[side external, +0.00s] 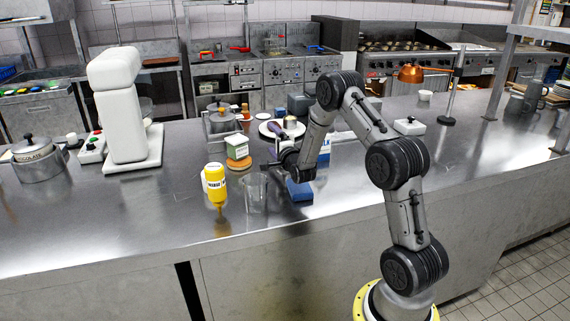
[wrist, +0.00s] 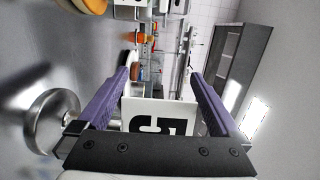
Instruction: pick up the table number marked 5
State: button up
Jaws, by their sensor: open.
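The table number marked 5 (wrist: 155,113) is a white card with a black 5. In the wrist view it appears between the two purple fingers of my gripper (wrist: 163,78), sideways in the picture. A round metal base (wrist: 48,122) with a short stem is at the left of that view, beside the card. My gripper is open, with a gap visible beside the card. In the side view my gripper (side external: 279,149) is low over the counter; I cannot make out the card there.
A white plate (side external: 268,129) is behind. The front left counter is clear.

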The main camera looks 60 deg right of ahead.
jog(key=c, duration=1.6)
jog(key=shift+r, duration=0.1)
